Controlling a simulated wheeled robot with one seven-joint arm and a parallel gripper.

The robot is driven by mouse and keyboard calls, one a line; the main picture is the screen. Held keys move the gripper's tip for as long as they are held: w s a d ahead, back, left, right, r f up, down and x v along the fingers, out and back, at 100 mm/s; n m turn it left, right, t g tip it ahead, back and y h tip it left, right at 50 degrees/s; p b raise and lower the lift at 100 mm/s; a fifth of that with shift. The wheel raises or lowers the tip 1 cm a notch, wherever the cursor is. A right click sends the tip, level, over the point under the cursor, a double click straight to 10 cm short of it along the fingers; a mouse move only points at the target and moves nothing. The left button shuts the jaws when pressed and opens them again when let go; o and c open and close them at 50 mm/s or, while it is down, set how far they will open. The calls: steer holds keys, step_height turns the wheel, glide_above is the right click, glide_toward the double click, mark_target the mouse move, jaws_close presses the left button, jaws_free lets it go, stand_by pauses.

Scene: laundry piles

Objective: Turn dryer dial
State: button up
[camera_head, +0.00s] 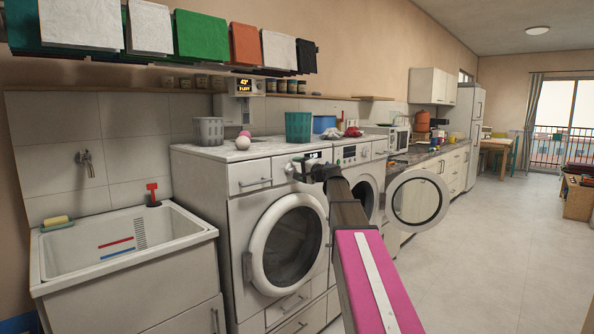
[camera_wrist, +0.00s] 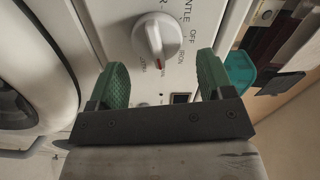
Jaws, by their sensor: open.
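The dial (camera_wrist: 157,38) is a round white knob with a raised grip bar on a white panel. Printed words, including OFF, ring it in the wrist view. My gripper (camera_wrist: 161,66) is open, its two green fingers apart on either side below the dial in that view. The dial lies beyond the fingertips and is not held; I cannot tell the exact gap. In the head view my gripper (camera_head: 298,168) is at the control panel of the nearer white front-loading machine (camera_head: 247,215), whose round door is shut.
A second front-loading machine (camera_head: 350,155) stands to the right with its round door (camera_head: 418,201) swung open. A sink (camera_head: 125,240) is at the left. A teal basket (camera_head: 298,126) and a grey basket (camera_head: 209,131) stand on top.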

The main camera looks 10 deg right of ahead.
steer(key=v, duration=0.9)
steer(key=shift+s+d, duration=0.2)
steer(key=shift+s, duration=0.05)
steer(key=s+a+f+n+g+h, duration=0.1)
steer(key=s+a+f+g, duration=0.25)
steer(key=f, duration=0.65)
steer(key=s+a+f+n+g+h, duration=0.2)
steer(key=s+f, duration=0.2)
steer(key=f, duration=0.6)
steer(key=s+a+f+n+g+h, duration=0.1)
steer(key=s+a+f+g, duration=0.2)
steer(key=f, duration=0.7)
steer(key=s+f+n+g+h, duration=0.4)
steer(key=s+f+g+h, duration=0.2)
steer(key=s+f, duration=1.3)
steer(key=shift+d+f+n+h, duration=0.3)
steer(key=shift+d+f+n, duration=0.05)
steer(key=shift+n, duration=0.05)
